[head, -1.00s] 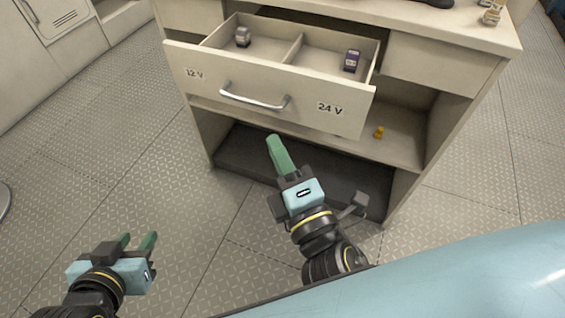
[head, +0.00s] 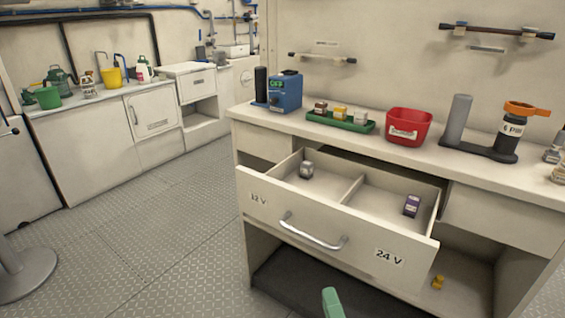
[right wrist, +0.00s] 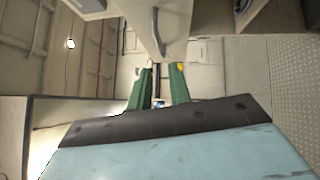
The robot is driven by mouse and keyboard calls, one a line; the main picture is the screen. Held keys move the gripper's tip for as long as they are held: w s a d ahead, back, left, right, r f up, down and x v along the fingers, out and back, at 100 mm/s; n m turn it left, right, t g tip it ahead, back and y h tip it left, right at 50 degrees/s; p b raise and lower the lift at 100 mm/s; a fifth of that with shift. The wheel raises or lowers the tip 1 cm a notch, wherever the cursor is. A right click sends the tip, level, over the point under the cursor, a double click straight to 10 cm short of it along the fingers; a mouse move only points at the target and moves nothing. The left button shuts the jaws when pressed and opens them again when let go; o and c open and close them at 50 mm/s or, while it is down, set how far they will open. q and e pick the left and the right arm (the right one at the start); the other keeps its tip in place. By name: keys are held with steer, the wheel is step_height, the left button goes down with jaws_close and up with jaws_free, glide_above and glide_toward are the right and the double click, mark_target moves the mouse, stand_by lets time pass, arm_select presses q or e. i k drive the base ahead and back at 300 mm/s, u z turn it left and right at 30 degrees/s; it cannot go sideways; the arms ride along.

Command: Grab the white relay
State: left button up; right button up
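The white relay (head: 360,116) stands at the right end of the green tray (head: 326,121) on the countertop. A yellow relay (head: 340,113) and a brown relay (head: 321,108) stand beside it in the tray. Only a green fingertip of my right gripper (head: 332,303) shows in the head view, low in front of the open drawer and well below the tray. In the right wrist view, the two green fingers of this gripper (right wrist: 159,84) are apart, with no relay seen between them. My left gripper is out of view.
The open drawer (head: 318,229) juts out below the counter, with a grey relay (head: 306,170) in its 12 V side and a purple relay (head: 411,206) in its 24 V side. A blue device (head: 286,92) and a red bin (head: 408,127) flank the tray.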

mark_target(361, 115)
steer(key=k, duration=1)
